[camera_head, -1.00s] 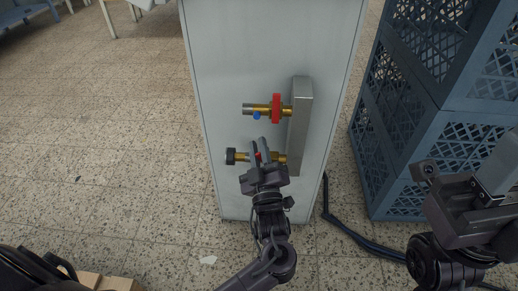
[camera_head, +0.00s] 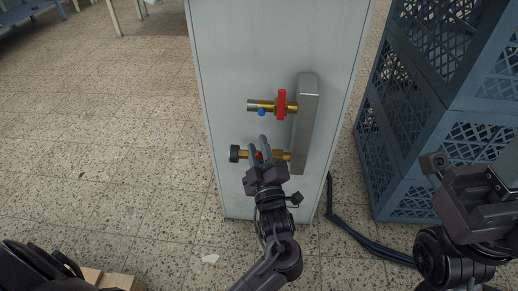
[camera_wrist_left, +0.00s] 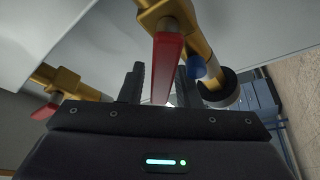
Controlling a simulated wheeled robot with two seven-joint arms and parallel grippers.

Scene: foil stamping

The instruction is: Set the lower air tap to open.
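The lower air tap (camera_head: 277,155) is a brass valve with a black end cap, low on the pale cabinet panel. Its red lever shows large in the left wrist view (camera_wrist_left: 166,68), with a blue knob beside it. My left gripper (camera_head: 259,145) is at this tap, fingers pointing at the panel. In the left wrist view its two fingers (camera_wrist_left: 158,85) stand apart on either side of the red lever, with a gap visible. The upper tap (camera_head: 268,105) has a red lever crosswise to its pipe. My right gripper (camera_head: 466,175) is at the right edge, away from the taps, partly cut off.
A grey metal manifold (camera_head: 307,120) joins both taps on the right. Blue lattice crates (camera_head: 400,175) are stacked right of the cabinet (camera_head: 235,60). A dark hose (camera_head: 350,232) lies on the floor between them. The tiled floor on the left is mostly clear.

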